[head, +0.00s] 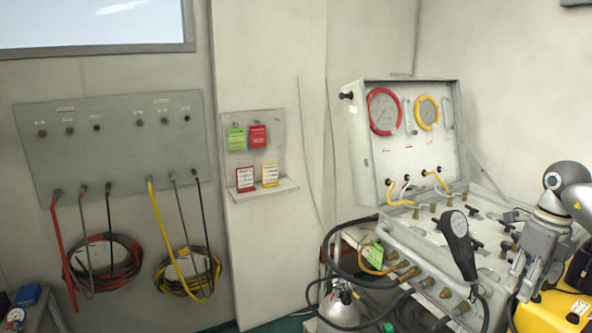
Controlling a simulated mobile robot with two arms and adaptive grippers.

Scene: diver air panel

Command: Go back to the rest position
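My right gripper (533,278) comes in from the right edge and points down beside the right end of the diver air panel (400,255). Its fingers look spread apart, with nothing seen between them. It is in front of the panel's right side and above a yellow case (553,312). My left gripper is out of view.
A green tag (374,256) hangs at the panel's left front. Black hoses and a silver cylinder (340,305) are below. A wall board (118,145) carries coiled red and yellow hoses; a small tag shelf (262,190) is beside it.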

